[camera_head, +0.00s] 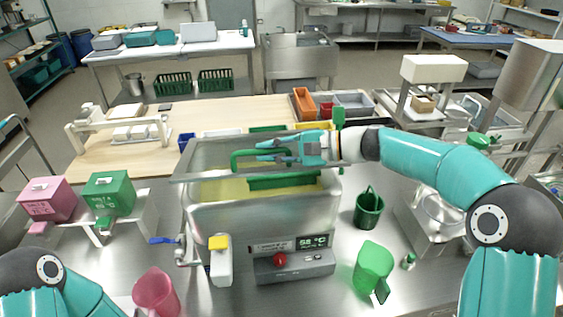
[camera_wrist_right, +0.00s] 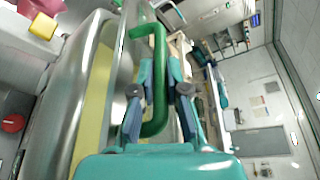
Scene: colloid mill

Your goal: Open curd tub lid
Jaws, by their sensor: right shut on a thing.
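The curd tub (camera_head: 215,222) is a steel vat in the middle of the bench, with yellow contents (camera_head: 210,190) showing in it. The steel-grey lid (camera_head: 183,178) lies across its top at the back left; its exact tilt is hard to tell. A green U-shaped handle (camera_head: 236,160) stands on the lid. My right gripper (camera_head: 262,150) reaches in from the right and is shut on this handle. The right wrist view shows the handle (camera_wrist_right: 159,50) between the fingers (camera_wrist_right: 158,75). My left gripper is out of view; only part of that arm shows at the bottom left.
A control box (camera_head: 293,264) with a red knob and a display stands before the tub. A green bucket (camera_head: 369,207) and a green jug (camera_head: 372,267) are to its right. A pink jug (camera_head: 156,291) is at front left. Pink (camera_head: 48,199) and green boxes (camera_head: 109,193) stand on a rack at left.

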